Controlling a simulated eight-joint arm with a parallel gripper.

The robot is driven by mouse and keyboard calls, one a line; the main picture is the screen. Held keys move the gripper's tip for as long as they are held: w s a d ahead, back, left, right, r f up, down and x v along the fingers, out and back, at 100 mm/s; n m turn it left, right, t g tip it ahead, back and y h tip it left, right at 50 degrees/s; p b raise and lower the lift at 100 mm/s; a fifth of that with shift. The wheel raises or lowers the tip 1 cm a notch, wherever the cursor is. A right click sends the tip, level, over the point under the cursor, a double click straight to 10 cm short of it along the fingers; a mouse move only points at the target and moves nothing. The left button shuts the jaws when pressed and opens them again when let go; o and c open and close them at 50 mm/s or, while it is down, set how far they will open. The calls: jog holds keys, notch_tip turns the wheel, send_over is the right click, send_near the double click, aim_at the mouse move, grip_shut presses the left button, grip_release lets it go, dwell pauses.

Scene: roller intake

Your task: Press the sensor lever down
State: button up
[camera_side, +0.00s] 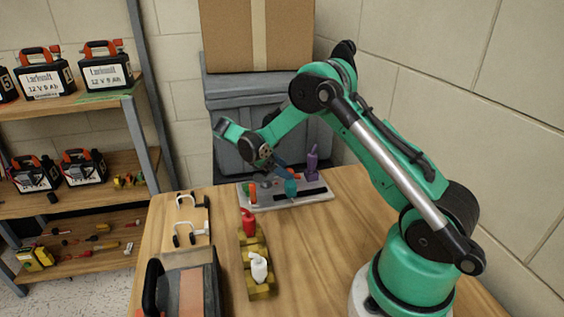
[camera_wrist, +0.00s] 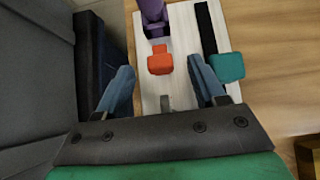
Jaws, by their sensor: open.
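A light board (camera_side: 319,204) on the table carries a purple upright part (camera_side: 312,160), a teal part (camera_side: 291,188), an orange part (camera_side: 252,196) and a dark slot. I cannot tell for sure which part is the sensor lever. My gripper (camera_side: 277,170) is low over the board, tilted. In the wrist view my gripper (camera_wrist: 160,65) is open, its blue fingers apart with nothing held. The orange block (camera_wrist: 160,60) and a small grey part (camera_wrist: 165,103) show between the fingers. The teal part (camera_wrist: 229,66) is right of the right finger; the purple part (camera_wrist: 153,17) lies beyond.
A yellow holder (camera_side: 261,290) with a red bottle (camera_side: 248,222) and a white bottle (camera_side: 259,267) stands front left of the board. A wooden block with white hooks (camera_side: 190,225) and a dark case (camera_side: 187,285) are further left. A grey bin (camera_side: 230,110) stands behind the table.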

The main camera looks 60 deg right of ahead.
jog(key=v, duration=0.5)
jog(key=shift+s, duration=0.1)
jog(key=shift+c, duration=1.3)
notch_tip(320, 180, up, 8)
jog(key=shift+f, duration=0.1)
jog(key=shift+c, duration=0.9)
jog(key=m+t+y, duration=0.9)
jog(key=m, duration=0.9)
send_over(297, 175)
notch_tip(297, 175, down, 5)
jog(key=shift+s+r, duration=0.1)
jog(key=shift+r, duration=0.1)
jog(key=shift+x, duration=3.35)
jog(key=shift+s+d, duration=0.1)
jog(key=shift+s, duration=0.1)
grip_shut()
